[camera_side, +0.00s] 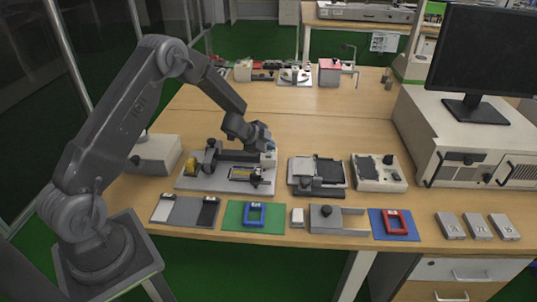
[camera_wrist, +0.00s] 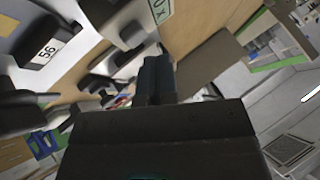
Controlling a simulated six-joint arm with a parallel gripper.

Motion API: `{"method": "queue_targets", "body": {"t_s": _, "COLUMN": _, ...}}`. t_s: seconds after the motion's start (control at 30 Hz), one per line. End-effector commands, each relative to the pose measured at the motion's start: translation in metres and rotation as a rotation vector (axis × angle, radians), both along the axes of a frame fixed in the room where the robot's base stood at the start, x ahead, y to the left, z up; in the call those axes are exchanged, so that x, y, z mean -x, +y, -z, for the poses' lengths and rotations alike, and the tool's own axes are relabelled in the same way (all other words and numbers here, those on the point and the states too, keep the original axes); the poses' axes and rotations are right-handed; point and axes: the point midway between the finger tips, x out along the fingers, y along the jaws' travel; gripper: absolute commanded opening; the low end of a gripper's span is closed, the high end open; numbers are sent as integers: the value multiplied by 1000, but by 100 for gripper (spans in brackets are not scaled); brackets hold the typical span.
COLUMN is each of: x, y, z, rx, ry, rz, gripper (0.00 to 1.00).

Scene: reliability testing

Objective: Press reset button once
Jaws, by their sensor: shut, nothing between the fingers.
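My gripper (camera_side: 268,147) is shut and empty, low over the right end of a grey test fixture (camera_side: 187,184) in the side view. In the wrist view its dark blue-grey fingers (camera_wrist: 155,75) are together, with nothing between them. A light control box (camera_side: 365,184) with a dark knob and small controls stands to the right of the fixture, apart from my gripper. I cannot tell which control is the reset button; no readable reset label shows.
A black slide unit (camera_side: 318,170) stands between fixture and control box. Along the front edge lie a green mat (camera_side: 232,214) with a blue frame, a metal block (camera_side: 338,222) and a blue mat (camera_side: 408,234) with a red frame. A monitor (camera_side: 482,50) stands right.

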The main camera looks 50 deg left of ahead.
Motion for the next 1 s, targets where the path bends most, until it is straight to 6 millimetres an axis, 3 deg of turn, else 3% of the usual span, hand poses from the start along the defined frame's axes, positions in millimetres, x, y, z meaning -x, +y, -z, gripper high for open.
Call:
{"method": "queue_targets", "body": {"t_s": 0.27, "x": 0, "y": 0, "z": -3, "rx": 0, "ry": -1, "rz": 1, "gripper": 0}}
{"method": "queue_targets", "body": {"t_s": 0.7, "x": 0, "y": 0, "z": -43, "rx": -1, "ry": -1, "rz": 2, "gripper": 0}}
{"method": "queue_targets", "body": {"t_s": 1.0, "x": 0, "y": 0, "z": -50, "rx": 0, "ry": 0, "rz": 0, "gripper": 0}}
